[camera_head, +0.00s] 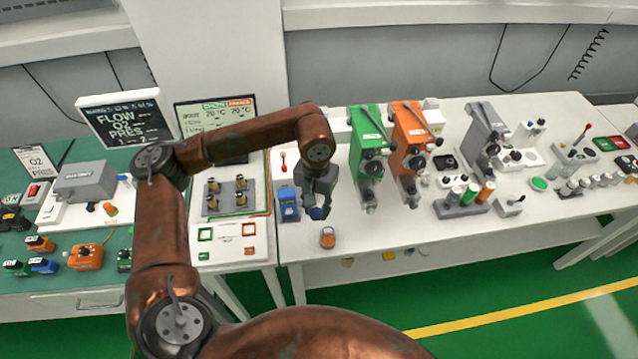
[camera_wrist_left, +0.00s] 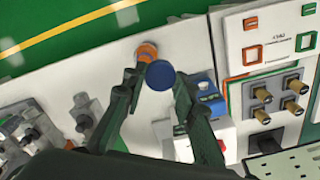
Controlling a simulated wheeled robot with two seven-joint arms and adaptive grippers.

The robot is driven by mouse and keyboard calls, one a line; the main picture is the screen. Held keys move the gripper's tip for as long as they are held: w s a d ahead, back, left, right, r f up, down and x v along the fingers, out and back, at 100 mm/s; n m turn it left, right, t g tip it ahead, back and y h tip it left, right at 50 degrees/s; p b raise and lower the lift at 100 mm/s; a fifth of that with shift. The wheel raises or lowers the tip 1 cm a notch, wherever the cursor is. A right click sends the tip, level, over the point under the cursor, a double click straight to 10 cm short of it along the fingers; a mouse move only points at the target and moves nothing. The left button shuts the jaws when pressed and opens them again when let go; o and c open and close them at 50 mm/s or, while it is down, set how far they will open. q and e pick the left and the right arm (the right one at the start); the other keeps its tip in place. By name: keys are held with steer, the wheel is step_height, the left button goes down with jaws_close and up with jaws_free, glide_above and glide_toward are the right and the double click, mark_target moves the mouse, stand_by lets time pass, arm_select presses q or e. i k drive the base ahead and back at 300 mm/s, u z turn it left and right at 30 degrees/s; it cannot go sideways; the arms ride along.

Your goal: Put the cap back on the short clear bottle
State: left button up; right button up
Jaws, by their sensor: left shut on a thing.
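My left gripper (camera_head: 318,203) is above the front left part of the white table and points down. It is shut on a round, dark blue cap (camera_wrist_left: 160,75), which shows between the fingertips in the left wrist view; its lower edge also shows in the head view (camera_head: 316,213). A short, orange-looking bottle (camera_head: 327,238) stands near the table's front edge, just in front of the gripper. The cap appears apart from the bottle.
A blue box (camera_head: 288,204) stands just left of the gripper. Green (camera_head: 368,140) and orange (camera_head: 409,140) machines stand behind to the right. The table front right of the bottle is clear.

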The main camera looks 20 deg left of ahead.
mark_target(328, 237)
steer(key=k, duration=0.5)
steer(key=u, duration=0.7)
steer(key=i, duration=0.75)
steer(key=z, duration=0.25)
